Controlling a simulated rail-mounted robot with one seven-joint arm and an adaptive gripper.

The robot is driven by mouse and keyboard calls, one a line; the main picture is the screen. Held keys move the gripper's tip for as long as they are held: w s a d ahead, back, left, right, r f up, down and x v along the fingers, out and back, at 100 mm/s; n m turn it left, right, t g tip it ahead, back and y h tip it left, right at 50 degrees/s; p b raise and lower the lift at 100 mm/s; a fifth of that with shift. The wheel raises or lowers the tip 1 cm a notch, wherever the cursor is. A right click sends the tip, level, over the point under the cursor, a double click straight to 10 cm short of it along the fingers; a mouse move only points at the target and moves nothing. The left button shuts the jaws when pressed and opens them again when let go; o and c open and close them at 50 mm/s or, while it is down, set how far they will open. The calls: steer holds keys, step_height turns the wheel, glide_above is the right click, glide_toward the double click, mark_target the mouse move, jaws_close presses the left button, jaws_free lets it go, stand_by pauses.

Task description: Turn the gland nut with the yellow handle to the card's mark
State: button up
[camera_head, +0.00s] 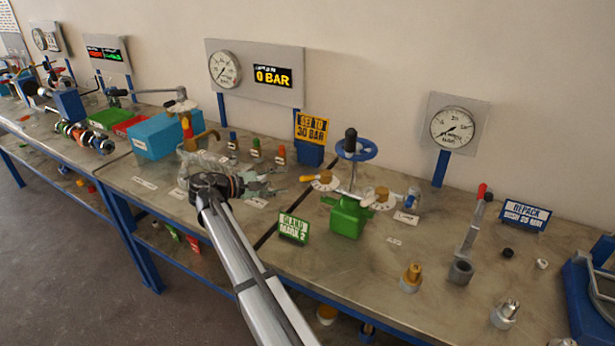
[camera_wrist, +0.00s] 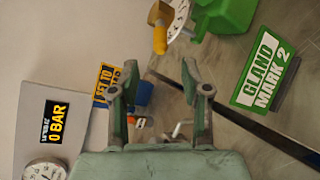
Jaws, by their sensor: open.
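The green valve (camera_head: 347,218) stands on the bench with a blue handwheel (camera_head: 356,151) above it. At its left is a white numbered dial (camera_head: 325,183) with a brass nut in its centre and a yellow handle (camera_head: 306,178) pointing left. The handle also shows at the top of the wrist view (camera_wrist: 160,40). The number at the handle is too small to read. The green card (camera_head: 293,229) reads GLAND MARK 2, also in the wrist view (camera_wrist: 264,72). My gripper (camera_head: 268,183) is open and empty, left of the handle and apart from it.
A SET TO 30 BAR sign (camera_head: 312,128) on a blue block stands behind my gripper. A second dial with a brass nut (camera_head: 381,193) is right of the valve. A lever tool (camera_head: 473,225) stands farther right. The gauge display (camera_head: 272,76) reads 0 BAR.

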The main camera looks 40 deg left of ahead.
mark_target(307, 179)
steer(key=p+x, duration=0.2)
steer(key=x, duration=0.8)
jaws_close()
